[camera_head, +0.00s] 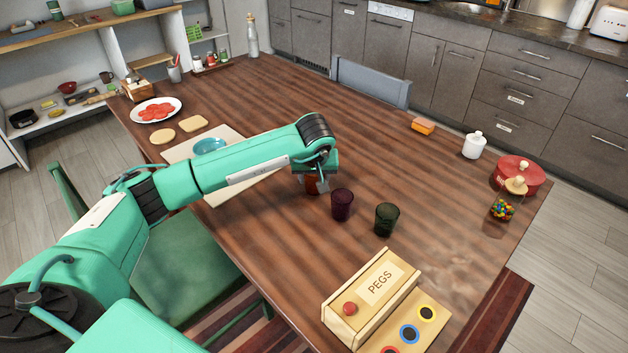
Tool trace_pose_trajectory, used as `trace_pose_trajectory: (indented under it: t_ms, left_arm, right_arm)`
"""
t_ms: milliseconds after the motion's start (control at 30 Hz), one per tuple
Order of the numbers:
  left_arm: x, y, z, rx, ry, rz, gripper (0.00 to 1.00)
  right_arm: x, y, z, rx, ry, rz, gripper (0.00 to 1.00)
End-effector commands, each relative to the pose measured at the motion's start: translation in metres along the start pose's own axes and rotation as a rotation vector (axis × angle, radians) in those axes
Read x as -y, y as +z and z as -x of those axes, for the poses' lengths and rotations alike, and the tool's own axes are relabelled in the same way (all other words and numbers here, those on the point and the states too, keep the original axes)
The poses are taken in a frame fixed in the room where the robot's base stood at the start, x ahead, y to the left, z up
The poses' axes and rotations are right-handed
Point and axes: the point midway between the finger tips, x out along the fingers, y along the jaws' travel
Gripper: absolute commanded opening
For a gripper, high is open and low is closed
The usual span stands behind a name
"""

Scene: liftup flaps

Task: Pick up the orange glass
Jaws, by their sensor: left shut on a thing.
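The orange glass (311,186) is on the wooden table (440,170), left of two other glasses. Only part of it shows, below my left gripper (313,178). My left gripper points down over the glass and is shut on it; its fingers are mostly hidden by the wrist. I cannot tell whether the glass touches the table. A dark purple glass (342,205) stands just to its right. A dark green glass (386,219) stands further right. My right gripper is not in view.
A PEGS box (375,285) lies at the table's front. A cutting board (235,190) with a blue bowl (209,146) is behind my left arm. The table's middle back is clear.

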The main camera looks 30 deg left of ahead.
Motion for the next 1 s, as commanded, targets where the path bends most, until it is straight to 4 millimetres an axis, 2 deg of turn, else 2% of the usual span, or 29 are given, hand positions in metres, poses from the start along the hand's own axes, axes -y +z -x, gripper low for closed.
trace_pose_trajectory:
  t_ms: [167, 400, 600, 800, 1000]
  left_arm:
    - [0.0, -0.015, 0.031, -0.006, 0.001, 0.002, 0.24]
    - [0.0, -0.039, 0.091, -0.007, 0.002, 0.002, 0.24]
    - [0.0, -0.057, 0.135, -0.005, 0.002, 0.001, 0.24]
    - [0.0, -0.067, 0.161, -0.004, 0.001, 0.0, 0.24]
    - [0.0, -0.071, 0.172, -0.002, 0.0, 0.0, 0.24]
  right_arm:
    - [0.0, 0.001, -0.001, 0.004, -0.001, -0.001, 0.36]
    - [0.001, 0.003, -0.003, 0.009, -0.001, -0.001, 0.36]
    - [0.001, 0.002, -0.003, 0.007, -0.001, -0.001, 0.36]
    - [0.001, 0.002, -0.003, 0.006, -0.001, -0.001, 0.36]
    - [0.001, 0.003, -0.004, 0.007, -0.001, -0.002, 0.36]
